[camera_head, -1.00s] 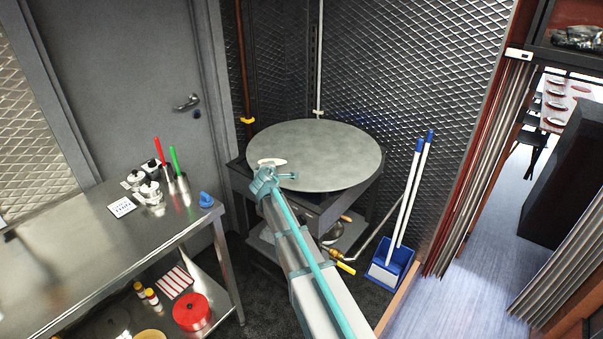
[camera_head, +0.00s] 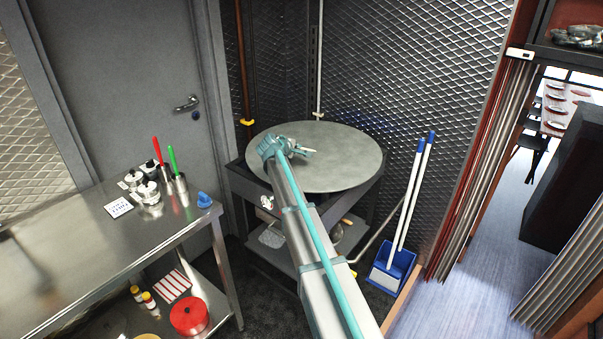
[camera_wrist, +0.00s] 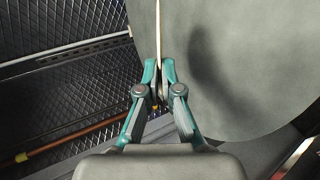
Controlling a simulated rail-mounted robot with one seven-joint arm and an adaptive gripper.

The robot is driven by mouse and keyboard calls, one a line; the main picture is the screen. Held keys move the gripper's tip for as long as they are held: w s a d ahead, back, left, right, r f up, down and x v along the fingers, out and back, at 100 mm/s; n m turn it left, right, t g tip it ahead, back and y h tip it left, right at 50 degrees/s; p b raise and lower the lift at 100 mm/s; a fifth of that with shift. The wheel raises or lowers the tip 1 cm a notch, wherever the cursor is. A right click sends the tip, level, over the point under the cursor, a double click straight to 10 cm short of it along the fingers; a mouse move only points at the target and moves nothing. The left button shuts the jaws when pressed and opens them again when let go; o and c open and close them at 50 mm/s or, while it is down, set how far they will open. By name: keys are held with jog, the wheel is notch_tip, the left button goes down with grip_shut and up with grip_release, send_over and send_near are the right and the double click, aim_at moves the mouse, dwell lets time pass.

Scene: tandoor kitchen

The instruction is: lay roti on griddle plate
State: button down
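The griddle plate (camera_head: 345,165) is a large round grey disc on a dark stand in the corner. It fills the right of the wrist view (camera_wrist: 250,70), with a dark shadow on it. My gripper (camera_head: 308,151) is over the plate's left part in the head view. In the wrist view my gripper's teal fingertips (camera_wrist: 159,68) are closed on the roti (camera_wrist: 158,30), a thin pale strip seen edge-on that runs up out of the frame. I cannot make the roti out in the head view, nor tell whether it touches the plate.
A steel table (camera_head: 60,255) with shaker pots and red- and green-handled tools stands at the left. A blue dustpan and brush set (camera_head: 391,262) stands right of the stand. Mesh walls (camera_head: 400,60) close in behind the plate. The plate's right half is clear.

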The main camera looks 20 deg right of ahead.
notch_tip(320, 180, down, 7)
jog(key=b, duration=0.3)
jog(key=shift+r, duration=0.1)
jog(key=c, duration=1.5)
grip_release()
jog(key=p+v, duration=0.1)
jog(key=v, duration=0.7)
